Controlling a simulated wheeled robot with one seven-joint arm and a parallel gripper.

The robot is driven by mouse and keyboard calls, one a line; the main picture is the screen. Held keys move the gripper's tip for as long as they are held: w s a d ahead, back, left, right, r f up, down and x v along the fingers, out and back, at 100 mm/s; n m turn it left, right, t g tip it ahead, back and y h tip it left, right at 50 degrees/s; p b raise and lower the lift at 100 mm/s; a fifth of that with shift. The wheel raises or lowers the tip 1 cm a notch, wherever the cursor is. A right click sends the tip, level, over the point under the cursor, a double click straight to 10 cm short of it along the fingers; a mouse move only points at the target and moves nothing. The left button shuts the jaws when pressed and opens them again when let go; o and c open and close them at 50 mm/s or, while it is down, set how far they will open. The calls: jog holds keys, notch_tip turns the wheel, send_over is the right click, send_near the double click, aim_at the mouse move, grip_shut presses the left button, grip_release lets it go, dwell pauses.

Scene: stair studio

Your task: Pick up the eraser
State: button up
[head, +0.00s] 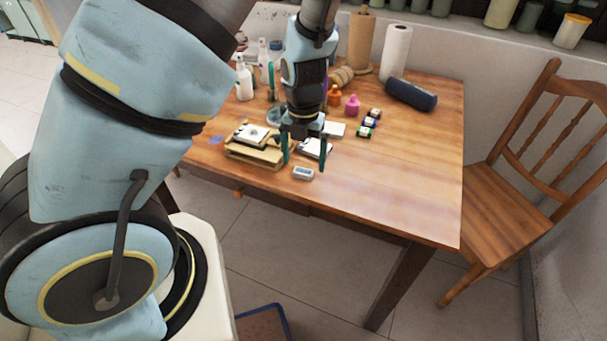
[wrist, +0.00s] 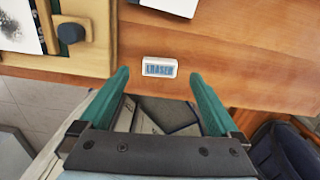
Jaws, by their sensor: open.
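The eraser (head: 303,173) is a small white block with a blue label, lying flat near the front edge of the wooden table (head: 415,170). In the wrist view the eraser (wrist: 159,67) shows its lettered label, just beyond the fingertips and roughly centred between them. My gripper (head: 304,165) is open and empty, with its green fingers pointing down over the table's front part. In the wrist view my gripper (wrist: 160,75) has its two fingers spread wider than the eraser. The fingers look apart from the eraser; their exact height above the table is hard to tell.
A wooden box (head: 254,153) with cards stands left of the eraser. White cards or pads (head: 314,148) lie behind it. The table's right side is clear. A chair (head: 520,190) stands at right.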

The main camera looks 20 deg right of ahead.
aim_at(304, 171)
jog(key=shift+a+f, duration=0.1)
jog(key=shift+f, duration=1.45)
jog(key=shift+c, duration=0.2)
jog(key=c, duration=1.4)
jog(key=shift+r, duration=0.1)
notch_tip(304, 171, up, 10)
jog(key=p, duration=0.1)
jog(key=o, duration=0.8)
jog(key=c, duration=0.6)
jog(key=shift+p, duration=0.35)
jog(key=shift+c, duration=0.2)
